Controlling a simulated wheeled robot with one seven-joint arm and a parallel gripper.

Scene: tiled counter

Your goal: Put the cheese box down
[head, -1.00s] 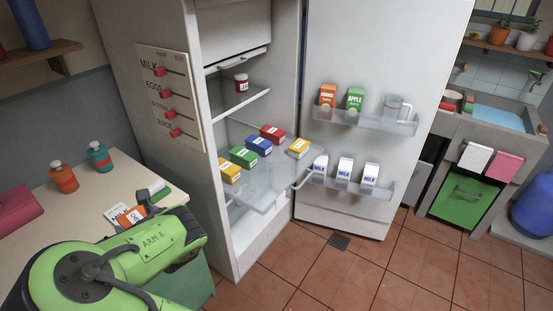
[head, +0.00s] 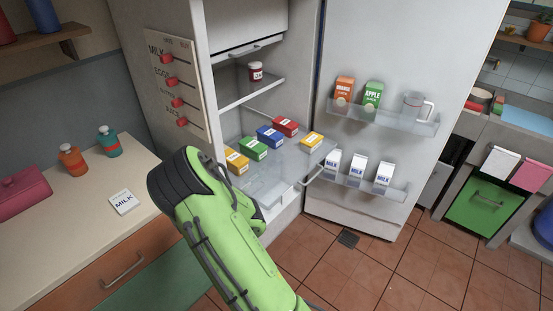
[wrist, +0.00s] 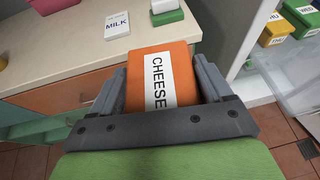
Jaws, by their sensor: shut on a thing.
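The orange cheese box (wrist: 148,62) with a white "CHEESE" label fills the middle of the wrist view. My gripper (wrist: 160,66) is shut on it, with one grey finger on each side. The box is held in front of the cream counter, near its right end by the fridge. In the head view my green arm hides both the gripper and the box.
A MILK card (head: 123,201) lies on the counter (head: 75,225); a green-and-white item (wrist: 155,18) lies near it. Two bottles (head: 73,160) stand behind. The open fridge (head: 235,110) has a clear shelf with several coloured boxes (head: 253,149). Counter space left of the card is free.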

